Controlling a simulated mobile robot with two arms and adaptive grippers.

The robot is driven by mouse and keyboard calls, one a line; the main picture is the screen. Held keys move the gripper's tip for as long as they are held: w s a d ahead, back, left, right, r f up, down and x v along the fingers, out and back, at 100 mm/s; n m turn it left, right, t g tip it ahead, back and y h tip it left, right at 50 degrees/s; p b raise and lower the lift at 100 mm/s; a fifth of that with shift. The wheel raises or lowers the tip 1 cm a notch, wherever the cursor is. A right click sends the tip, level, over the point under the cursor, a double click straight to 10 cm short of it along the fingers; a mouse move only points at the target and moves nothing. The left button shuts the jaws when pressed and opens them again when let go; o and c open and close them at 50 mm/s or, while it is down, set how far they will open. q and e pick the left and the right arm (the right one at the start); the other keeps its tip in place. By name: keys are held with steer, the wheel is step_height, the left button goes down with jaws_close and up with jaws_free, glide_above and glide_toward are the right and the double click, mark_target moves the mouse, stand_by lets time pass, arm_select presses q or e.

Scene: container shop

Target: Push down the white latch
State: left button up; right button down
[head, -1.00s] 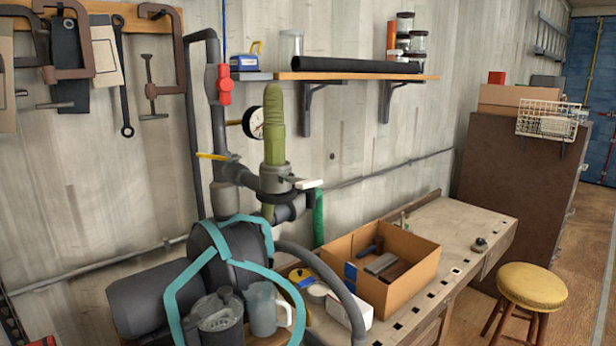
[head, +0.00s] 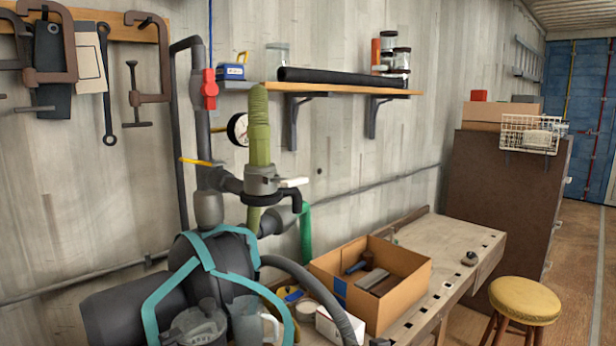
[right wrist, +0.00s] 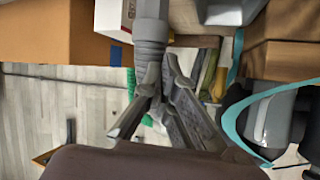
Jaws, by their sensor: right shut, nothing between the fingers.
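The white latch (head: 293,183) is a short pale lever on the right of a grey pipe fitting (head: 261,180), below a green hose (head: 260,125). It sticks out roughly level to the right in the head view. Neither gripper shows in the head view. In the right wrist view my right gripper (right wrist: 163,100) is shut and empty, its fingers close to a grey ribbed pipe (right wrist: 150,45). I cannot make out the latch clearly in that view. My left gripper is in neither view.
A pump with a teal frame (head: 205,262) stands below the fitting. A cardboard box (head: 405,290) with tools sits on the workbench (head: 440,240). A red valve handle (head: 209,88), a yellow lever (head: 196,161) and a pressure gauge (head: 238,130) are near the pipes. A shelf (head: 345,88) hangs above.

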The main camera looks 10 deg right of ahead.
steer(key=a+r+n+t+y+b, duration=0.1)
steer(key=a+r+t+y, duration=0.1)
steer(key=r, duration=1.3)
steer(key=a+r+n+t+y+b, duration=0.1)
steer(key=r+t, duration=0.1)
steer(key=r, duration=1.2)
steer(key=s+a+r+n+y, duration=0.2)
steer(key=s+r, duration=0.6)
steer(key=r, duration=0.1)
steer(key=s+a+r+n+t+y+b, duration=0.1)
steer(key=s+a+r+n+y, duration=0.1)
steer(key=s+r, duration=0.6)
step_height(320, 180, up, 2)
steer(key=shift+s+a+r+y, duration=0.15)
steer(key=shift+s+a+y, duration=0.15)
steer(key=shift+a+y, duration=0.5)
step_height(320, 180, up, 2)
steer(key=r+p, duration=0.1)
steer(key=p, duration=0.3)
glide_above(284, 181)
steer(key=d, duration=0.3)
steer(key=shift+h, duration=0.3)
steer(key=f, duration=0.1)
steer(key=s+f, duration=0.1)
steer(key=f, duration=0.2)
steer(key=shift+s+d+f, duration=0.2)
steer(key=shift+d+f, duration=0.1)
steer(key=shift+f, duration=0.1)
